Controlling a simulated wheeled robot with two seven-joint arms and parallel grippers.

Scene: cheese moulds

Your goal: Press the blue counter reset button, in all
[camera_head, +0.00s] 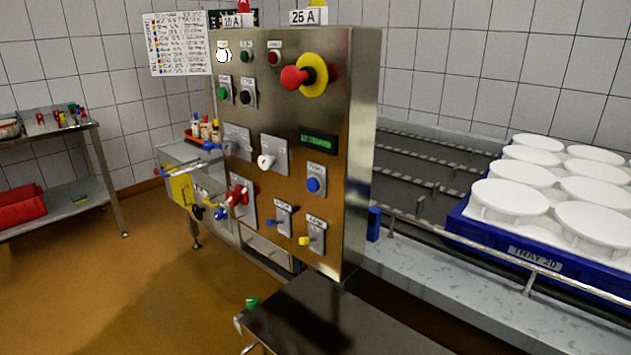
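The blue button (313,185) is round and sits on a small grey plate on the front of an upright metal control panel (290,225), right of its middle. The plate has a label above the button, too small to read. A dark display (318,142) with green characters is just above it. Nothing covers the button, and I cannot tell whether it is pressed in. Neither of my grippers is in view.
A red mushroom button (294,78) on a yellow disc juts out above. Blue (271,222) and yellow (304,240) levers sit below. White moulds (508,197) stand in a blue tray (475,228) at right. A dark flat surface (330,320) lies below the panel.

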